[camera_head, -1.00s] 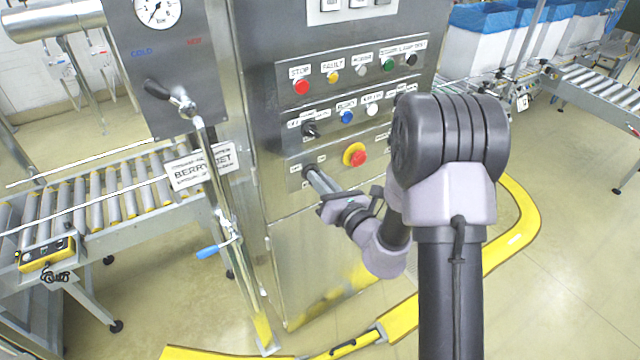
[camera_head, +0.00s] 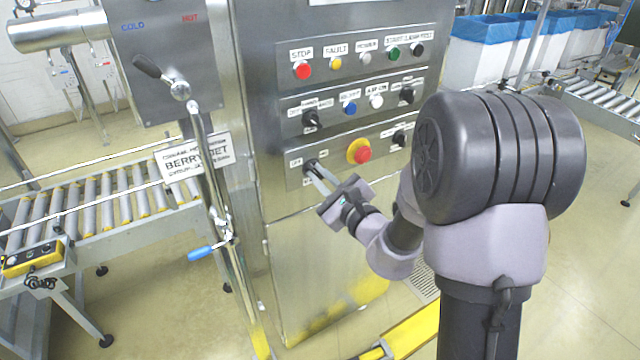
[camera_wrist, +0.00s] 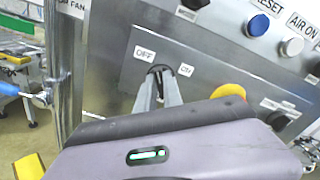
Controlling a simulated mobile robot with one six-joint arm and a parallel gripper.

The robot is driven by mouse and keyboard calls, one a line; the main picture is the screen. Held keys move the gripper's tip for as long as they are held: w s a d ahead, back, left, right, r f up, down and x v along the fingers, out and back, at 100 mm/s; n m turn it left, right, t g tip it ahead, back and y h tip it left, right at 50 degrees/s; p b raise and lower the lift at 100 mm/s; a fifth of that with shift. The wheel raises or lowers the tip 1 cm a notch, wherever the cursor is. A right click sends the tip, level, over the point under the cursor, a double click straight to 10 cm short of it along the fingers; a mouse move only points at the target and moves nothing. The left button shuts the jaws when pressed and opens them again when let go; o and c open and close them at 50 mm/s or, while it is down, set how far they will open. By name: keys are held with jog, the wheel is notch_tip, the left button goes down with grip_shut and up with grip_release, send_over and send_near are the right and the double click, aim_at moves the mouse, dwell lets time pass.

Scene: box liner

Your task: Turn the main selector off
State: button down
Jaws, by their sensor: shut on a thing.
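The main selector (camera_head: 309,166) is a small black knob at the left of the lowest control strip on the steel cabinet. My gripper (camera_head: 314,172) reaches it from the front, its two grey fingers shut on the knob. In the wrist view the fingers (camera_wrist: 159,90) close around the selector (camera_wrist: 158,70), with the OFF label (camera_wrist: 145,54) at its upper left and the ON label (camera_wrist: 186,70) at its right. The fingers hide most of the knob, so I cannot tell its pointer direction.
A red emergency stop on a yellow base (camera_head: 359,151) sits just right of the selector. Other black selectors (camera_head: 312,118) and coloured buttons are above. A steel pole with a blue handle (camera_head: 201,254) stands left of the cabinet, near a roller conveyor (camera_head: 95,208).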

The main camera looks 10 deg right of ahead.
jog(key=shift+f+n+b, duration=0.1)
jog(key=shift+n+b, duration=0.75)
jog(key=shift+n, duration=0.15)
jog(key=c, duration=1.5)
grip_release()
